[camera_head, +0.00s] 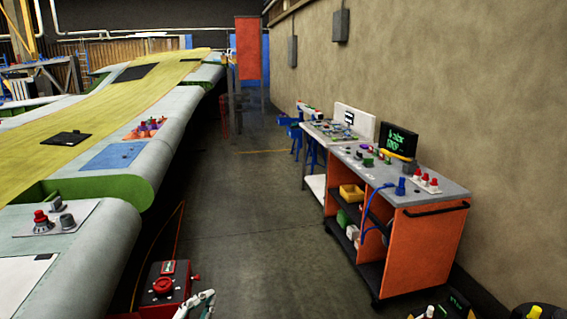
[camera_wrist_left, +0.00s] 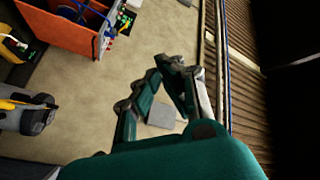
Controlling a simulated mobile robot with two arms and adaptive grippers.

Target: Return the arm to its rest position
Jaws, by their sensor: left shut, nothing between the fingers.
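My left gripper (camera_head: 205,300) shows at the bottom edge of the head view, only in part, left of centre. In the left wrist view my left gripper (camera_wrist_left: 165,68) has its jointed fingers drawn together at the tips, with nothing between them. The teal gripper body fills the bottom of that view. The fingers stand clear, with the tan wall behind them. My right gripper does not show in either view.
An orange-sided cart (camera_head: 425,248) with tools on its grey top stands by the wall at right. A long wing (camera_head: 185,112) runs along the left. The grey floor (camera_head: 250,220) between them is open. The left wrist view shows a grey wall box (camera_wrist_left: 161,115).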

